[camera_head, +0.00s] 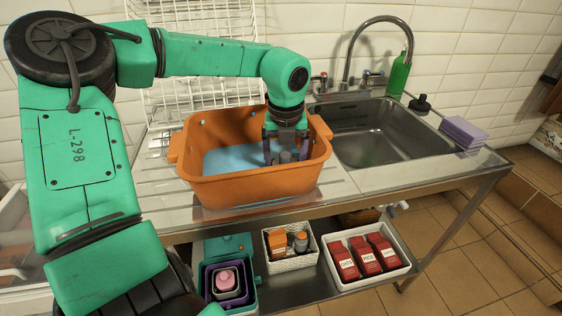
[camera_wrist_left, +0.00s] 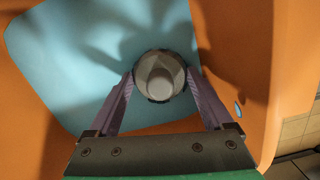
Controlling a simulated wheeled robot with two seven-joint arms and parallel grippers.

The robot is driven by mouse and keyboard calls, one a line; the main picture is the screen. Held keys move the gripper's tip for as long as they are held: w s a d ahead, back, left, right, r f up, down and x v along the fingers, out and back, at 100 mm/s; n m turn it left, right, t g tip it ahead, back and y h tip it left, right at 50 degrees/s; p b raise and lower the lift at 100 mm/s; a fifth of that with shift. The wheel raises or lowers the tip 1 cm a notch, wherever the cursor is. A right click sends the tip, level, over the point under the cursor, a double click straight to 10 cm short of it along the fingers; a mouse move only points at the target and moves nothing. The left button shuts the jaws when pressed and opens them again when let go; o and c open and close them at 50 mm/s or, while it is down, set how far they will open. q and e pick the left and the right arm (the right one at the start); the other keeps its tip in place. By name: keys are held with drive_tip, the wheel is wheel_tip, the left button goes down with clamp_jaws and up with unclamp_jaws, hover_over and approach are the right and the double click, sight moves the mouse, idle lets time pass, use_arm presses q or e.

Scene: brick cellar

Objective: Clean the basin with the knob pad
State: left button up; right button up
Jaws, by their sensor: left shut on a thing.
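The orange basin (camera_head: 250,188) stands on the drainboard left of the sink. A light blue patch (camera_head: 235,158) covers much of its floor; it also shows in the left wrist view (camera_wrist_left: 100,60). My left gripper (camera_head: 287,155) reaches down into the basin, at its right side. It is shut on the grey round knob pad (camera_wrist_left: 160,70), which shows between its fingers over the edge of the blue patch. I cannot tell whether the pad touches the floor. A small blue spot (camera_wrist_left: 239,110) is on the basin wall. My right gripper is not in view.
The steel sink (camera_head: 385,140) with a curved tap (camera_head: 350,50) lies to the right. A green bottle (camera_head: 398,76), a dark knobbed object (camera_head: 421,103) and purple sponges (camera_head: 464,131) stand around it. A white wire rack (camera_head: 175,100) is behind the basin. Containers fill the lower shelf.

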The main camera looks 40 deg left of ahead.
use_arm(q)
drive_tip(key=shift+w+a, duration=0.25)
drive_tip(key=shift+w, duration=0.35)
drive_tip(key=shift+w+a, duration=0.25)
drive_tip(key=shift+w, duration=0.3)
drive_tip(key=shift+r+p, duration=1.95)
drive_tip(key=shift+r, duration=1.05)
wheel_tip(320, 180, up, 3)
drive_tip(key=shift+s+p, duration=0.1)
drive_tip(key=shift+p, duration=0.85)
